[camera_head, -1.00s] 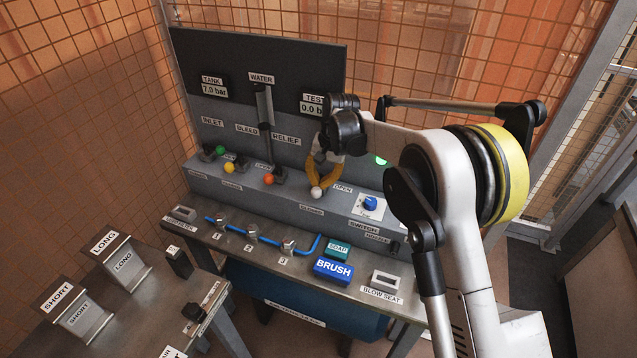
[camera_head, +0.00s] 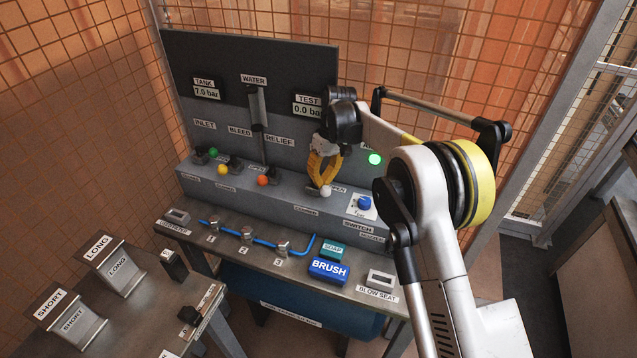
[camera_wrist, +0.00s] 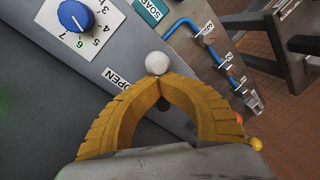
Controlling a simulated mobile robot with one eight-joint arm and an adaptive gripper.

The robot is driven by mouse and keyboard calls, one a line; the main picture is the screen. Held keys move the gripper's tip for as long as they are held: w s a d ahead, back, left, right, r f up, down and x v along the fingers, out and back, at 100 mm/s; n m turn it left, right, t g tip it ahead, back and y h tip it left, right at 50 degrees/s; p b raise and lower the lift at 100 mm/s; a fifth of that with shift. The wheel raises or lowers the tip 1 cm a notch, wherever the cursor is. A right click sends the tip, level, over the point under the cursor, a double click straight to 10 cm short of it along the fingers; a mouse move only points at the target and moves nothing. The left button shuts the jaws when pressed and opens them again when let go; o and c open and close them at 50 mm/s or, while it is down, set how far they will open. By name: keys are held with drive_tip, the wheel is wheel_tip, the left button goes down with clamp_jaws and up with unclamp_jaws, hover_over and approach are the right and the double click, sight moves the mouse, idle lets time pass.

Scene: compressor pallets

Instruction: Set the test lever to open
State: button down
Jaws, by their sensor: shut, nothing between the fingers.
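The test lever has a white ball knob (camera_head: 325,191), beside the OPEN label (camera_head: 338,189) and to the right of the CLOSED label (camera_head: 305,211). The knob also shows in the wrist view (camera_wrist: 157,63), just past my fingertips, with the OPEN label (camera_wrist: 116,78) close by. My gripper (camera_head: 320,184) has bowed yellow fingers with the tips together. In the wrist view the tips (camera_wrist: 162,79) meet right at the knob and seem to touch it, not enclose it. The lever's stem is mostly hidden. The TEST gauge (camera_head: 307,110) reads 0.0 bar.
Green (camera_head: 213,152), yellow (camera_head: 223,169) and orange (camera_head: 262,180) lever knobs stand to the left. A blue rotary switch (camera_head: 364,203) is close on the right. A soap block (camera_head: 332,249) and brush block (camera_head: 329,270) lie on the bench below. A green lamp (camera_head: 375,159) is lit.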

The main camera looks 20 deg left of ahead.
drive_tip(key=shift+w+d+f+n, duration=0.1)
drive_tip(key=shift+d+n, duration=0.3)
drive_tip(key=shift+d, duration=0.1)
